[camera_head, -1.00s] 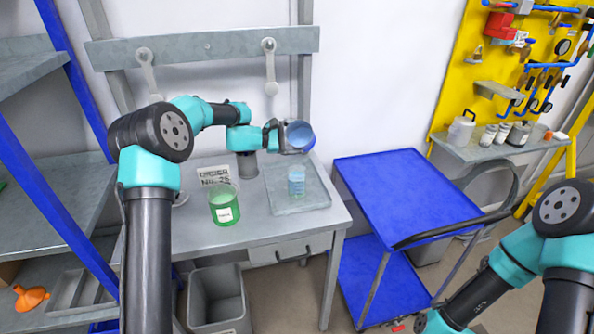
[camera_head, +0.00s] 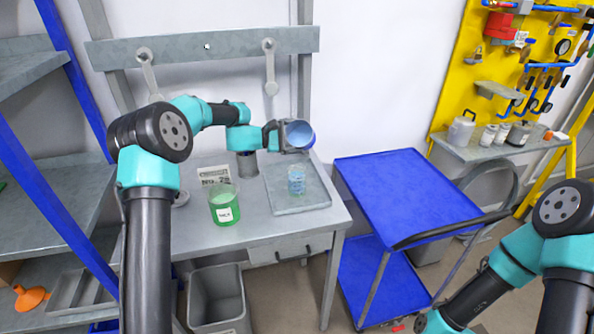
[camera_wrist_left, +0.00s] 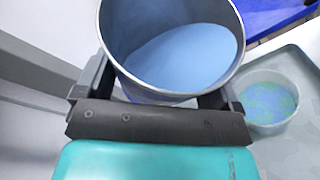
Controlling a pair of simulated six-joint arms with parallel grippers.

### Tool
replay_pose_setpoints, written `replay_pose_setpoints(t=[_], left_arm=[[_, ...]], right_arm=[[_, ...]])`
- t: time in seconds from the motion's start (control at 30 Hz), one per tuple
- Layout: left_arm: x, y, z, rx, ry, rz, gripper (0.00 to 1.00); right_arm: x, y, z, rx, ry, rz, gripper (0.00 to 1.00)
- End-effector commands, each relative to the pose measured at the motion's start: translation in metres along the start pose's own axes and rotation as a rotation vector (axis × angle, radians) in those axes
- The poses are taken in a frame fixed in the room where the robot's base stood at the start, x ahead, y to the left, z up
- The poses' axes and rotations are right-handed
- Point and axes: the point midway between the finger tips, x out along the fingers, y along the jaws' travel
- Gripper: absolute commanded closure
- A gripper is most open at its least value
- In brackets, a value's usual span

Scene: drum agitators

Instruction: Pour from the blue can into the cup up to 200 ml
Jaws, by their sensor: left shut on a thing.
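The blue can (camera_head: 301,135) is held by my left gripper (camera_head: 284,136) above the back of the grey tray, tilted with its mouth towards the camera. In the left wrist view the metal can (camera_wrist_left: 108,50) holds light blue liquid lying slanted against one side, and the gripper's fingers (camera_wrist_left: 155,98) are around it. The clear cup (camera_head: 296,181) stands upright on the tray below the can. It has blue markings or contents; the exact level is too small to read. It also shows at the right in the left wrist view (camera_wrist_left: 268,98). No stream is visible.
The grey tray (camera_head: 285,207) lies on the workbench (camera_head: 262,226). A beaker of green liquid (camera_head: 223,206) stands left of it, before a printed card (camera_head: 213,175). A blue cart (camera_head: 405,195) stands to the right. A grey bin (camera_head: 217,298) is below.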

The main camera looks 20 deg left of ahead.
Motion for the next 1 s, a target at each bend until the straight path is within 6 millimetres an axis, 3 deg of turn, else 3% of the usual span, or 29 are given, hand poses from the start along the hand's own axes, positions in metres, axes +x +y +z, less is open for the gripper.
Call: replay_pose_setpoints(t=[1.0], left_arm=[[-0.0002,0.0016,0.0012,0.054,-0.013,0.023,0.5]], right_arm=[[0.0,0.0,0.0,0.0,0.0,0.0,0.57]])
